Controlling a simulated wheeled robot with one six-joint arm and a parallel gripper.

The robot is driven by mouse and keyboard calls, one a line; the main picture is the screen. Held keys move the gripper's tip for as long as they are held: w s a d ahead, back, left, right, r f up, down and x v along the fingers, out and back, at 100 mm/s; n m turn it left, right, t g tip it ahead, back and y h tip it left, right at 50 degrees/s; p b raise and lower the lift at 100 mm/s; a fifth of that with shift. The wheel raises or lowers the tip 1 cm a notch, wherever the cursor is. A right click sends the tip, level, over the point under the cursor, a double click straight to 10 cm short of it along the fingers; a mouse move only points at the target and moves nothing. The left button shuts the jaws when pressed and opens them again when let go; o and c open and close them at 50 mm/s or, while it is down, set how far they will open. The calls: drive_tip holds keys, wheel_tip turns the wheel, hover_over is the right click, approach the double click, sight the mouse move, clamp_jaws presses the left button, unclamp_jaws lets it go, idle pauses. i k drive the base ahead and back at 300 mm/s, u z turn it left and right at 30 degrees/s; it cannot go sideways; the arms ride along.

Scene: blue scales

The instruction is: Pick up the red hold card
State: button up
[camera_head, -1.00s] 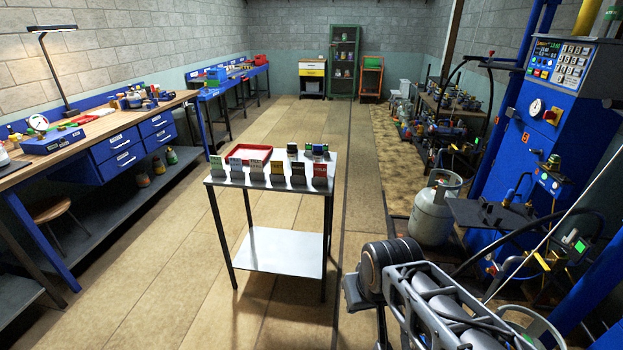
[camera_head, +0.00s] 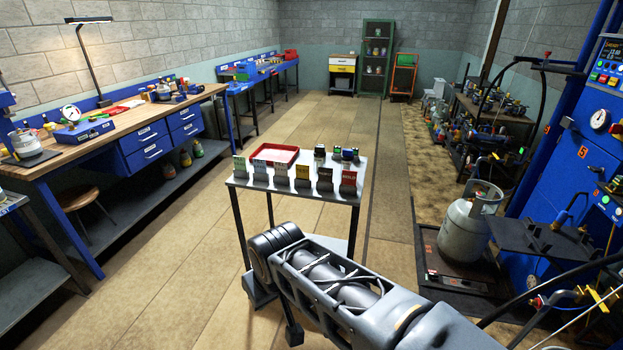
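A small steel table (camera_head: 245,183) stands in the middle of the floor. Several coloured cards stand upright in grey holders along its near edge. The card at the right end is red (camera_head: 348,178), with pale lettering too small to read surely. Left of it are a brown card (camera_head: 325,175) and a yellow card (camera_head: 303,170). My arm reaches in from the lower right, its dark rounded joint in front of the table and below the cards.
A red tray (camera_head: 253,154) and small dark jars (camera_head: 337,153) sit behind the cards. A long workbench (camera_head: 95,142) runs along the left. A gas cylinder (camera_head: 468,230) and blue machine (camera_head: 553,165) stand at right. Floor left of the table is clear.

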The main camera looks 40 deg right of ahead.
sight(348, 178)
drive_tip(key=u, duration=0.2)
drive_tip(key=i, duration=0.85)
drive_tip(key=z, duration=0.85)
drive_tip(key=i, duration=0.7)
drive_tip(key=z, duration=0.8)
